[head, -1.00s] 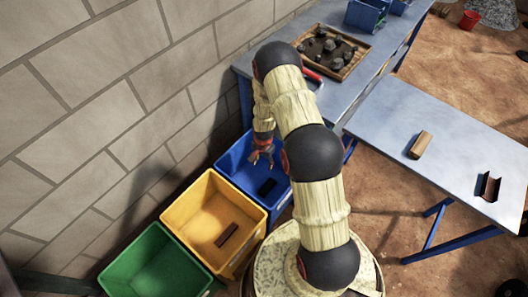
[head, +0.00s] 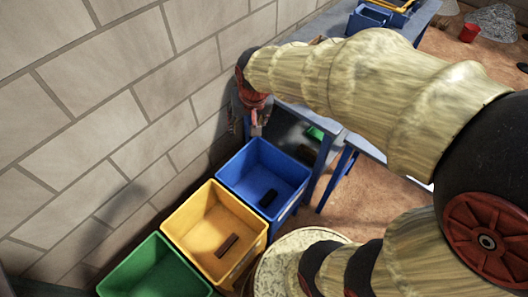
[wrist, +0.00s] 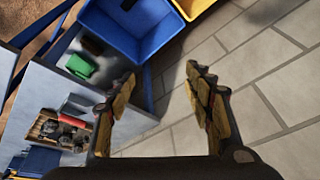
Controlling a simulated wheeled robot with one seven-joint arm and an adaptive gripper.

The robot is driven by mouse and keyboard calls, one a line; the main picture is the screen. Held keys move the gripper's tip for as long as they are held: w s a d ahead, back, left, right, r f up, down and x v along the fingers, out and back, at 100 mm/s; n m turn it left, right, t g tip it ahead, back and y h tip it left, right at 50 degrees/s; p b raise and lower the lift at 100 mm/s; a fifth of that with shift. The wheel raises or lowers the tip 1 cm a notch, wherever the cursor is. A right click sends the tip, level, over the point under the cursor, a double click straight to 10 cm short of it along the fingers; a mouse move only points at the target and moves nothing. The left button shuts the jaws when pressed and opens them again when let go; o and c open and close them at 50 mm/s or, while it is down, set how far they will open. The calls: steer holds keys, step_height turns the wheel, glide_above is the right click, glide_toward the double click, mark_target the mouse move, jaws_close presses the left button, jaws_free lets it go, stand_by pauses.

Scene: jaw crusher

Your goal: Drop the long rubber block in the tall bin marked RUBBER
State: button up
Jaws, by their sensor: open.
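A black block (head: 268,198), likely the rubber block, lies on the floor of the blue bin (head: 240,172). The bin also shows in the wrist view (wrist: 148,42), with a dark piece (wrist: 128,4) in it at the top edge. My gripper (head: 257,129) is up beyond the bin's far rim, near the wall, apart from the block. In the wrist view my gripper (wrist: 160,77) has its fingers wide apart with nothing between them. No bin lettering is readable.
A yellow bin (head: 180,222) holding a brown block (head: 227,243) and a green bin (head: 155,270) stand in line with the blue bin along the block wall. A green item (wrist: 80,66) lies beside the blue bin in the wrist view. My arm hides much of the tables.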

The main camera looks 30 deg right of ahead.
steer(key=s+a+r+n, duration=0.2)
steer(key=s+r, duration=0.2)
steer(key=s, duration=0.4)
steer(key=s+a+r+n+t, duration=0.1)
steer(key=s+r, duration=0.3)
steer(key=s, duration=0.4)
steer(key=shift+a+n+t, duration=0.3)
steer(key=shift+a+n, duration=0.05)
steer(key=shift+n, duration=0.25)
steer(key=shift+f, duration=0.1)
